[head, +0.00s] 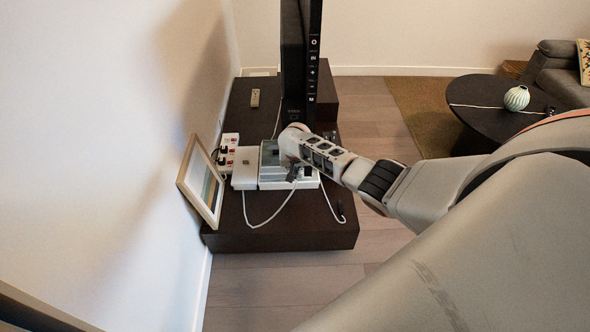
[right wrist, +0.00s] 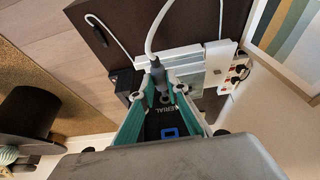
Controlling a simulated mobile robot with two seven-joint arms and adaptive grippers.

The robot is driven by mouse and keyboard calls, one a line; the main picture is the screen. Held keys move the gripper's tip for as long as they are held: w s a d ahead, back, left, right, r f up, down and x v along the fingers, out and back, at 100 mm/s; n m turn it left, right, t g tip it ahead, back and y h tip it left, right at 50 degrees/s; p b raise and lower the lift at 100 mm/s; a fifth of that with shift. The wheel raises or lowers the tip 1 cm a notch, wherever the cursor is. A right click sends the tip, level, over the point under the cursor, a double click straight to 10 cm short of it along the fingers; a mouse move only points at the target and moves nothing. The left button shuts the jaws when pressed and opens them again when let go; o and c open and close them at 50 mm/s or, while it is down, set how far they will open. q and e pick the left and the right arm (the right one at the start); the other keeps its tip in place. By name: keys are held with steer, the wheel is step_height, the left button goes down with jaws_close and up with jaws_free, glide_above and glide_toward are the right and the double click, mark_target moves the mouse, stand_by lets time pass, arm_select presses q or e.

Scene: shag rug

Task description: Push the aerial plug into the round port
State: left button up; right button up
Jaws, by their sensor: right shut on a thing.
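My right gripper (right wrist: 160,92) is shut on the grey aerial plug (right wrist: 160,76), with a white cable (right wrist: 151,42) running from the plug's far end. In the head view the right gripper (head: 292,173) points down over the dark TV cabinet, in front of the edge-on TV (head: 292,60). In the right wrist view, a dark panel (right wrist: 156,131) with an "AERIAL" label and a blue socket shows between the teal fingers. My left gripper is not in view.
White boxes (head: 270,184) (head: 245,168) and a power strip (head: 228,151) crowd the cabinet (head: 290,238) beside the gripper. A picture frame (head: 187,170) leans on the wall. A round table (head: 470,97) stands right.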

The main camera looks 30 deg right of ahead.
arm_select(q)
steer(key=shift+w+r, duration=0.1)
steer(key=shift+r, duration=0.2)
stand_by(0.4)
